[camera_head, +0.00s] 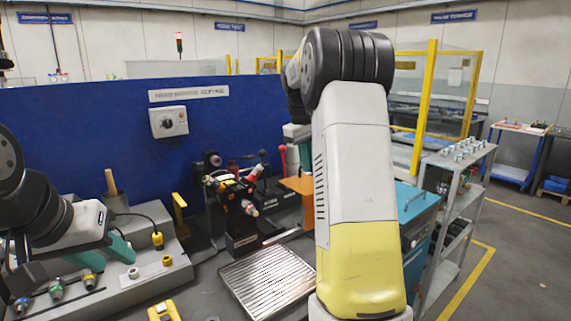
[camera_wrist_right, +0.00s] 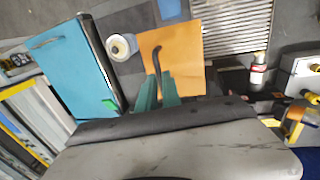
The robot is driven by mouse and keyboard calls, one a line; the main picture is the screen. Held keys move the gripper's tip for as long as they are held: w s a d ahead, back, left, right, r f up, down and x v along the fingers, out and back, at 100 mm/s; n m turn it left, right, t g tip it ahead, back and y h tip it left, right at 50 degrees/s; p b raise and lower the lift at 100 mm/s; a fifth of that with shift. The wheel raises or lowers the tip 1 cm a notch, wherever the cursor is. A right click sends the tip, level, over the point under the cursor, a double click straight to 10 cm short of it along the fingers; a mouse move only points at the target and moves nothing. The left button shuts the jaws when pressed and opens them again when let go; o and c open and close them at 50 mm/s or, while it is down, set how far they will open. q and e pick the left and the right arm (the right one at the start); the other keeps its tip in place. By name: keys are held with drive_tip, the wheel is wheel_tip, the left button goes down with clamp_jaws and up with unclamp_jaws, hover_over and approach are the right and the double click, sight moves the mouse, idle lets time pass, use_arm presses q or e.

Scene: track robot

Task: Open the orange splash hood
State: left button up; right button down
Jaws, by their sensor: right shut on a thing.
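The orange splash hood (camera_head: 297,185) shows in the head view as a flat orange panel, partly hidden behind my right arm. In the right wrist view the orange panel (camera_wrist_right: 190,60) lies beyond my fingers, with a dark, bent handle (camera_wrist_right: 156,58) at its left side. My right gripper (camera_wrist_right: 158,88) has its teal fingers closed around the lower part of this handle. In the head view, the right arm hides most of that gripper. My left gripper (camera_head: 106,256) is at the left over the grey bench, teal fingers apart and empty.
A ribbed metal tray (camera_head: 268,281) lies in front of the machine. A blue cabinet (camera_head: 415,205) and a grey shelf cart (camera_head: 460,160) stand right of my right arm. A blue wall panel (camera_head: 100,130) closes the back. Fittings lie on the grey bench (camera_head: 150,285).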

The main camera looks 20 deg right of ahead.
drive_tip(key=c, duration=1.5)
unclamp_jaws()
drive_tip(key=shift+r, duration=0.15)
drive_tip(key=r, duration=0.2)
drive_tip(key=a+r, duration=0.1)
drive_tip(key=r, duration=0.4)
drive_tip(key=shift+s+a+r, duration=0.25)
